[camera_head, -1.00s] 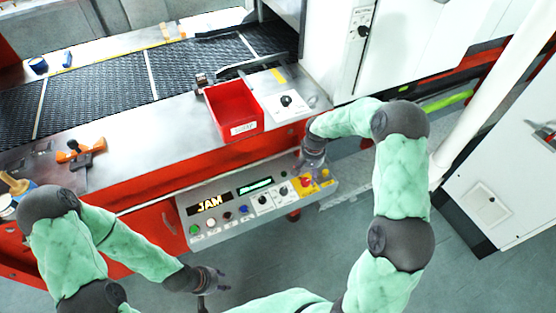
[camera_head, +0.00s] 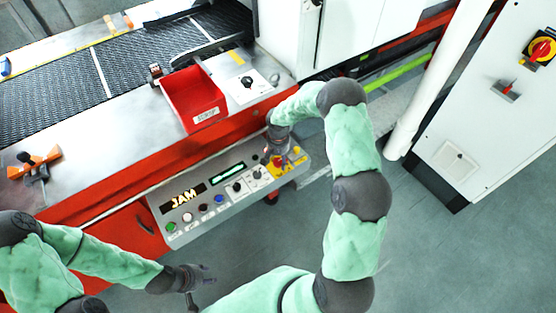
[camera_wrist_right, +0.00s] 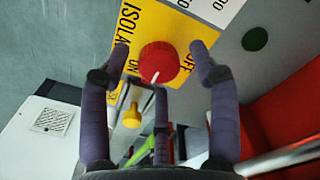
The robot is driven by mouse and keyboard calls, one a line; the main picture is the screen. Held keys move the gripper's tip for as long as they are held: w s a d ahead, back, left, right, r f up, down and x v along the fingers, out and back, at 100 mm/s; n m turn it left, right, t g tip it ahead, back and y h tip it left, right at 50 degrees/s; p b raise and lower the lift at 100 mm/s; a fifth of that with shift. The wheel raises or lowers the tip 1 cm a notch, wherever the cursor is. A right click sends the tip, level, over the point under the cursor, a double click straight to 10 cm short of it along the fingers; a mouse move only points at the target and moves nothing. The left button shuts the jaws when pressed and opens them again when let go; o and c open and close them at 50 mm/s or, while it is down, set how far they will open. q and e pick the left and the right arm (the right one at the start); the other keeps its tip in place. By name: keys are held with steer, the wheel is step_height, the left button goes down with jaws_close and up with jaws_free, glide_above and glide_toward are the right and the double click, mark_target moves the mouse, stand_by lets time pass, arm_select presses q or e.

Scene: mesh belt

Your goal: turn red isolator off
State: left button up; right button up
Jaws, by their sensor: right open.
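The red isolator knob (camera_wrist_right: 159,62) sits on a yellow plate (camera_wrist_right: 147,22) lettered "ISOLA…", ON and OFF; its white pointer mark faces the bottom of the right wrist view, slightly left. In the head view the yellow plate (camera_head: 288,170) is at the right end of the grey control panel (camera_head: 212,230). My right gripper (camera_wrist_right: 160,60) is open, its fingers spread around the knob with visible gaps at the sides. It also shows over the panel's right end in the head view (camera_head: 276,148). My left gripper (camera_head: 200,280) hangs low, apart from the panel; its fingers are unclear.
The panel has several coloured buttons and a lit "JAM" display (camera_head: 187,196). A red bin (camera_head: 193,97) and the mesh belt (camera_head: 60,92) lie behind. Another red rotary switch (camera_head: 541,49) is on a white cabinet (camera_head: 470,110) at right, beyond a white pole (camera_head: 430,85).

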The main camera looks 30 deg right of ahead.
steer(key=shift+f, duration=0.1)
steer(key=c, duration=1.1)
steer(key=shift+n, duration=0.5)
steer(key=shift+c, duration=0.2)
steer(key=n, duration=0.3)
steer(key=shift+w+n+p, duration=0.15)
steer(key=shift+n+p, duration=0.25)
steer(key=n, duration=0.2)
steer(key=n+p, duration=0.1)
steer(key=n, duration=0.1)
steer(key=shift+r+n, duration=0.2)
steer(key=shift+n, duration=0.1)
steer(key=n+p, duration=0.1)
steer(key=n, duration=0.3)
steer(key=shift+a+n+p, duration=0.15)
steer(key=shift+n+p, duration=0.3)
steer(key=shift+n, duration=1.75)
steer(key=shift+f, duration=0.1)
